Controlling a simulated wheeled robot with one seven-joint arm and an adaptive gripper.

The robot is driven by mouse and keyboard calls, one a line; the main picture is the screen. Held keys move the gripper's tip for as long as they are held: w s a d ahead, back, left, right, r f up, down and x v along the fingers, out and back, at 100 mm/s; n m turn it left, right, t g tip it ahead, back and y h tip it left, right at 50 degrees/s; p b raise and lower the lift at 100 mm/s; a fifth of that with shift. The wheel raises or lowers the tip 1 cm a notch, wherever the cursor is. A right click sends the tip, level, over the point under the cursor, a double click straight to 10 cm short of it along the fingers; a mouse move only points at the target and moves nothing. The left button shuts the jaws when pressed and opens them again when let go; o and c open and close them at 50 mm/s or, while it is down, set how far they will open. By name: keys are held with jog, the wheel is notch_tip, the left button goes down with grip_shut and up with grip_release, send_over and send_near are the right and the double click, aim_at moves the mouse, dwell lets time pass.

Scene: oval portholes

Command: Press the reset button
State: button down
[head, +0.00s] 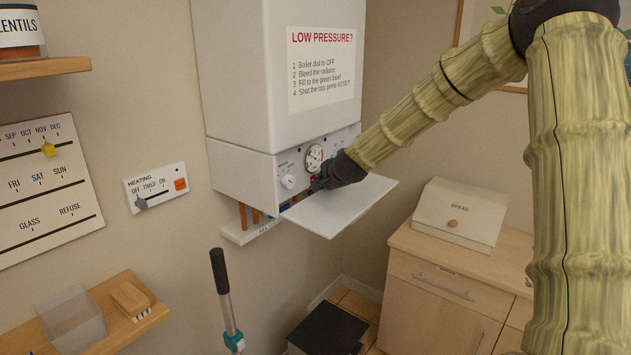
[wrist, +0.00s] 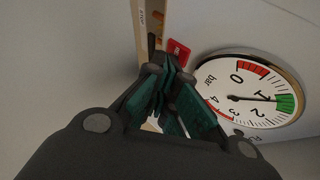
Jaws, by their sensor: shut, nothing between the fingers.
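The reset button seems to be the small red part (head: 313,180) on the boiler's lower panel, just below the pressure gauge (head: 314,156). In the wrist view a red piece (wrist: 178,51) shows just beyond my fingertips, partly covered by them. My gripper (wrist: 168,72) is shut and empty, with its tips close to the red piece. I cannot tell whether they touch. In the head view my gripper (head: 322,182) is at the panel, over the open flap. The gauge also fills the right of the wrist view (wrist: 250,92), its needle at the green band's edge.
The white flap (head: 345,205) juts out below my gripper. A white dial (head: 288,182) sits left of the gauge. The boiler (head: 250,80) bears a low-pressure notice. A cabinet (head: 440,290) with a bread box (head: 458,212) stands to the right.

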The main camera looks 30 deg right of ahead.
aim_at(342, 194)
jog(key=shift+s, duration=0.15)
jog(key=shift+s+d, duration=0.25)
jog(key=shift+s, duration=0.4)
jog(key=shift+s+d, duration=0.35)
jog(key=shift+s, duration=0.45)
jog(key=shift+s+d, duration=0.3)
jog(key=shift+s, duration=0.45)
jog(key=shift+s+d, duration=0.35)
jog(key=shift+s, duration=0.45)
